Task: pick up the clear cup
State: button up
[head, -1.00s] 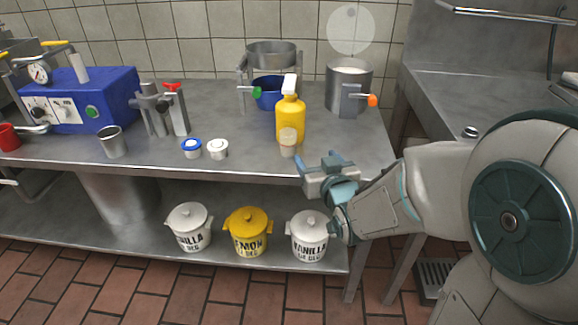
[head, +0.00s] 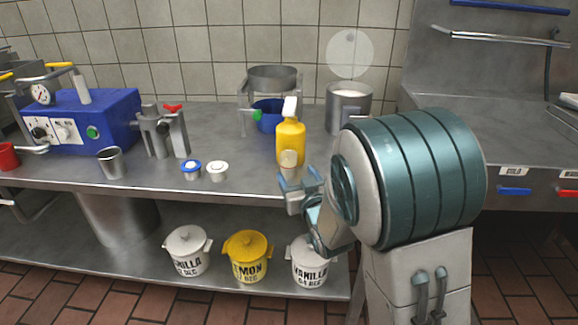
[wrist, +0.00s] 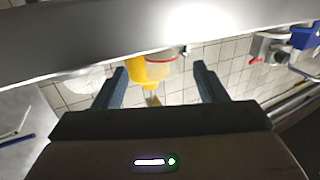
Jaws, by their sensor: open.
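The clear cup (head: 288,160) is a small, pale, translucent cup near the front edge of the steel table, just in front of the yellow pump bottle (head: 290,138). In the wrist view the clear cup (wrist: 162,66) appears upside down, between the fingers in the picture and beside the yellow bottle (wrist: 140,72). My gripper (head: 299,178) is open and empty at the table's front edge, just below and right of the cup in the head view. In the wrist view both fingers of my gripper (wrist: 161,72) are spread wide. No contact with the cup shows.
A blue-lidded cup (head: 191,169) and a white-lidded cup (head: 217,171) stand to the left. A blue pot (head: 268,112) and a steel pot (head: 347,98) are behind. The table's front edge (head: 200,187) is close to my gripper. Lidded tubs (head: 247,256) sit on the lower shelf.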

aim_at(291, 166)
jog(key=shift+b+x, duration=0.35)
jog(key=shift+x, duration=3)
jog(key=shift+a+r, duration=0.1)
jog(key=shift+r, duration=0.05)
jog(key=c, duration=1.1)
